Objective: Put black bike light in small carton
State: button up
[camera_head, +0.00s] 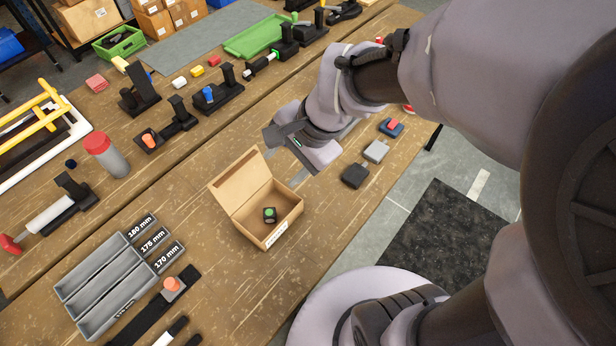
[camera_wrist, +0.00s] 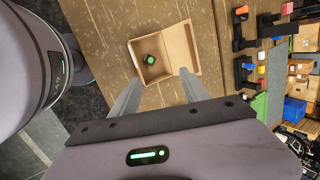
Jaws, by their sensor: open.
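The small carton (camera_head: 287,222) stands open on the wooden bench, its lid tilted back. It also shows in the wrist view (camera_wrist: 179,70). The black bike light (camera_head: 270,215), with a round green face, lies on the carton's floor. It also shows in the wrist view (camera_wrist: 149,60), near one end of the carton. My gripper (camera_wrist: 157,86) is open and empty, its two fingers apart. In the wrist view the fingertips appear on either side of the carton's near edge. In the head view my gripper is above and beyond the carton, its fingers partly hidden.
Grey trays (camera_head: 118,278) marked with lengths lie left of the carton. Several small blocks, including a dark one (camera_head: 355,175), lie near the bench's right edge. Bare wood surrounds the carton.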

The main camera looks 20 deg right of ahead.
jog(key=s+d+r+n+t+h, duration=0.1)
jog(key=s+d+r+n+t, duration=0.1)
jog(key=s+r+n, duration=0.5)
jog(key=s+d+r, duration=0.1)
jog(key=s, duration=0.3)
jog(key=shift+r+n+t+h, duration=0.15)
jog(key=shift+n+t+h, duration=0.15)
jog(key=shift+h, duration=0.1)
jog(key=shift+d, duration=0.1)
